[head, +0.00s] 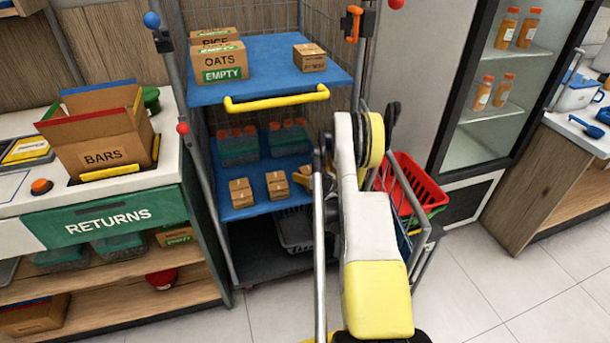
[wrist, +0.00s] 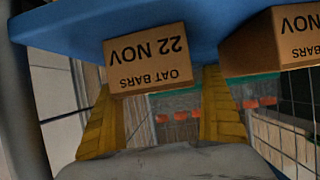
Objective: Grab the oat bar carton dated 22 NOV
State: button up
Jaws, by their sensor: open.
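In the wrist view, which is upside down, a small brown carton (wrist: 148,62) reads OAT BARS, 22 NOV. It stands on a blue shelf, in front of my fingertips and in line with the gap between them. My gripper (wrist: 160,84) is open, with a yellow finger on either side and nothing held. A second carton (wrist: 268,48) stands to its right and shows NOV; its day number is cut off.
The trolley's upper blue shelf (head: 270,85) with a yellow handle (head: 276,98) is above my gripper. It bears an OATS EMPTY box (head: 222,64) and a small carton (head: 310,58). Green crates (head: 238,148) with orange-capped bottles stand behind. A red basket (head: 398,187) is at right.

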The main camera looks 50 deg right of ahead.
jog(key=shift+s+r, duration=0.2)
jog(key=shift+c, duration=0.3)
jog(key=c, duration=1.4)
